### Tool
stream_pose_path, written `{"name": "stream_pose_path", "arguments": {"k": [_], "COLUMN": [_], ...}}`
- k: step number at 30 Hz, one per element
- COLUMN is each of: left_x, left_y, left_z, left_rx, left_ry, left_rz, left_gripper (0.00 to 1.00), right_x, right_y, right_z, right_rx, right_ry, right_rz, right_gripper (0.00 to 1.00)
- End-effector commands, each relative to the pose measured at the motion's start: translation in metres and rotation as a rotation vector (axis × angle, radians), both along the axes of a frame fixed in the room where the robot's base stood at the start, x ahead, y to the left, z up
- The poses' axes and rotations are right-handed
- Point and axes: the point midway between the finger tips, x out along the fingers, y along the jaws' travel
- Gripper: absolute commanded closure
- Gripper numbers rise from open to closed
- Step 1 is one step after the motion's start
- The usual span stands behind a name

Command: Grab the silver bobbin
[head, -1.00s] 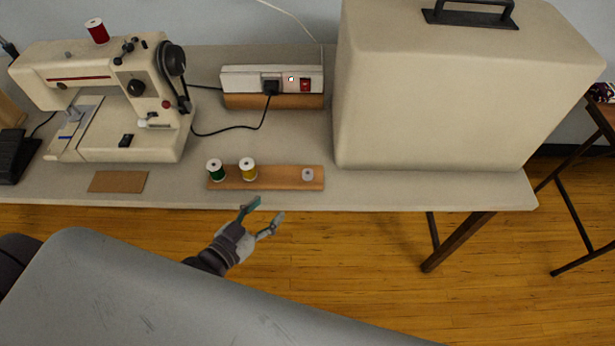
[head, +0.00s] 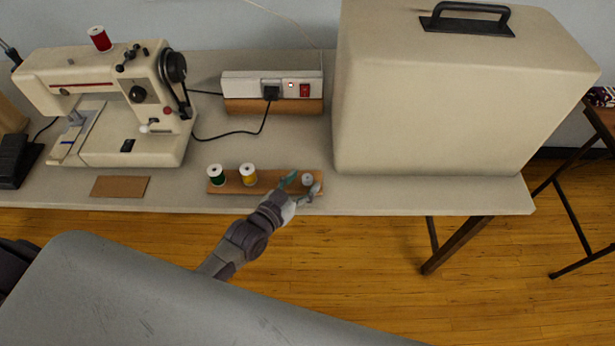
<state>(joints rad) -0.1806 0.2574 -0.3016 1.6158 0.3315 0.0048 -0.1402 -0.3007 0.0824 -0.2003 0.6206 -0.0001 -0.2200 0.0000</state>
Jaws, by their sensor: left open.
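The silver bobbin (head: 307,179) sits near the right end of a wooden strip (head: 227,188) at the table's front edge. My left gripper (head: 303,184) is open at the bobbin, with one finger to its left and the other at its lower right. Whether the fingers touch it I cannot tell. A green thread spool (head: 215,175) and a yellow thread spool (head: 248,174) stand upright on the left part of the same strip. My right gripper is not in view.
A large beige case (head: 435,100) stands close to the right of the strip. A power strip (head: 290,86) with a black cable lies behind it. A sewing machine (head: 135,110) with a red spool (head: 99,39) on top stands at the left. A brown card (head: 119,187) lies in front of it.

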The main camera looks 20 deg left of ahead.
Motion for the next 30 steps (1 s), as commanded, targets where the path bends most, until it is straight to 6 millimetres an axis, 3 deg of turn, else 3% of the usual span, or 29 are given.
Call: {"name": "stream_pose_path", "arguments": {"k": [9,16,30], "left_x": [0.0054,0.0053,0.0053], "left_y": [-0.0019,-0.0017,-0.0018], "left_z": [-0.0017,-0.0016,0.0017], "left_rx": [0.0,0.0,0.0], "left_ry": [0.0,0.0,0.0], "left_rz": [0.0,0.0,0.0], "left_gripper": [0.42,0.8,0.81], "right_x": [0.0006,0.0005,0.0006], "right_y": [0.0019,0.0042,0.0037], "right_z": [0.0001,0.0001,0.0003], "right_rx": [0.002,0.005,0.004], "right_ry": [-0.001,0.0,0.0], "right_rz": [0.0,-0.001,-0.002], "right_gripper": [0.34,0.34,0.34]}}
